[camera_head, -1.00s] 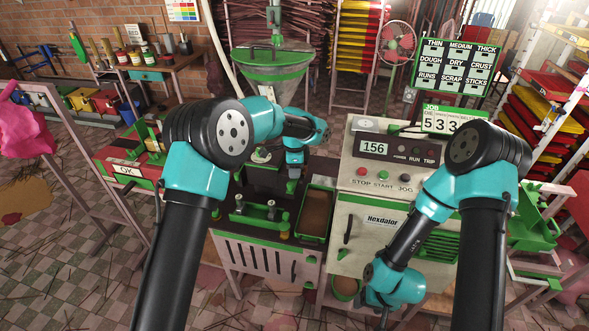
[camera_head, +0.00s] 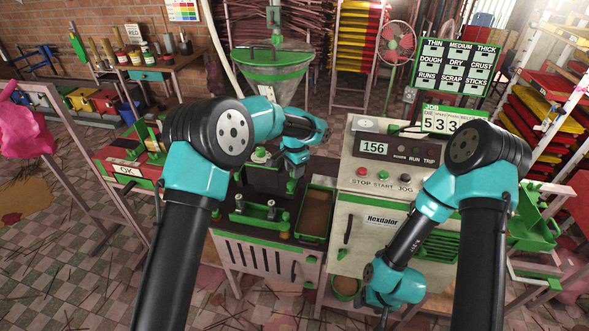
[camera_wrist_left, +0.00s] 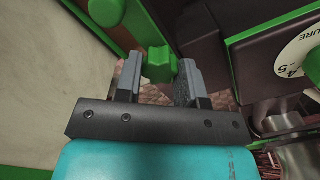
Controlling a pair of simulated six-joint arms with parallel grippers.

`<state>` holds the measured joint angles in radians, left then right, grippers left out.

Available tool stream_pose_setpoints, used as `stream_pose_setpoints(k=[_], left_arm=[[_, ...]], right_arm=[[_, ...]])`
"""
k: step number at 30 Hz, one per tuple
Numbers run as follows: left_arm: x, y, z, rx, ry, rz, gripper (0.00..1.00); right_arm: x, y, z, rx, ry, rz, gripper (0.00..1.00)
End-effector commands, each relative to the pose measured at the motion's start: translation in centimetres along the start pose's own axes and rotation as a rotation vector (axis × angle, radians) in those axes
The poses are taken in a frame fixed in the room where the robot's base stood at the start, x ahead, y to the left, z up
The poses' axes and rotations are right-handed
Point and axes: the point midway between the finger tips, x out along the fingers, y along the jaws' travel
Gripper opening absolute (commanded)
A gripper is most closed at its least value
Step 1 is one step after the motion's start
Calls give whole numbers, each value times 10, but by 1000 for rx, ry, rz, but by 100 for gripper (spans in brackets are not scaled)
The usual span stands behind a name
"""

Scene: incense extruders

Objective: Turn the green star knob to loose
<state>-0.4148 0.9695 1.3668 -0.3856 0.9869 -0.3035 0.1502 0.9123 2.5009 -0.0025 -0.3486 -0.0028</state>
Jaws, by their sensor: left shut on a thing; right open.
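The green star knob (camera_wrist_left: 158,66) shows in the left wrist view between the two grey fingers of my left gripper (camera_wrist_left: 157,80), which is shut on it. Only part of the knob shows between the fingers; I cannot read its setting. In the head view my left gripper (camera_head: 296,172) points down at the extruder, left of the control box, and the knob cannot be made out there. My right gripper (camera_head: 383,312) hangs low in front of the white Hexdalor cabinet, open, its fingers barely visible and apart from the knob.
A white dial (camera_wrist_left: 300,57) on a dark housing sits close to the right of my left gripper in the wrist view. A pale panel (camera_wrist_left: 45,80) is close on the left. The control box (camera_head: 392,150) reads 156. A brown-filled tray (camera_head: 317,212) lies below the left gripper.

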Motion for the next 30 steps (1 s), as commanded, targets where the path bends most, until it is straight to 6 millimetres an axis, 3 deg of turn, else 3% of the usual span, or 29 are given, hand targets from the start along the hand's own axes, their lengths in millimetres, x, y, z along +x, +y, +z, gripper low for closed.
stream_pose_setpoints(k=[30], left_arm=[[0, 1, 0, -961, -1, 0, 12]], right_arm=[[0, 0, 0, 0, 0, 0, 63]])
